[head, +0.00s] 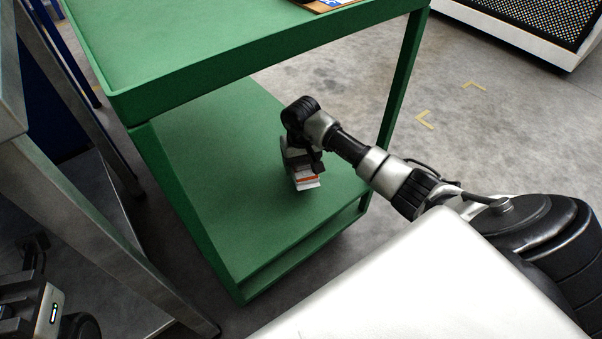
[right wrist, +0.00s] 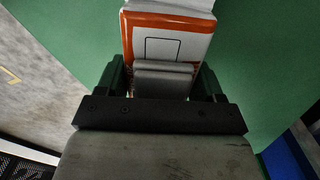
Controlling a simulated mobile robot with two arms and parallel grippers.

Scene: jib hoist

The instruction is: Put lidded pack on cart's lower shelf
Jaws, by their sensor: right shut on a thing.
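The lidded pack (head: 307,183) is a small white box with orange bands. It shows larger in the right wrist view (right wrist: 172,40), with a dark outlined rectangle on its face. My right gripper (head: 304,163) is shut on it, and the wrist view shows its two dark fingers (right wrist: 163,80) on either side of a grey part of the pack. The pack is over the green cart's lower shelf (head: 225,170); I cannot tell whether it touches the shelf. At the lower left of the head view, a dark and grey part with a green light may be my left gripper; its fingers are unclear.
A grey metal frame (head: 75,195) stands close on the left. The lower shelf is bare around the pack.

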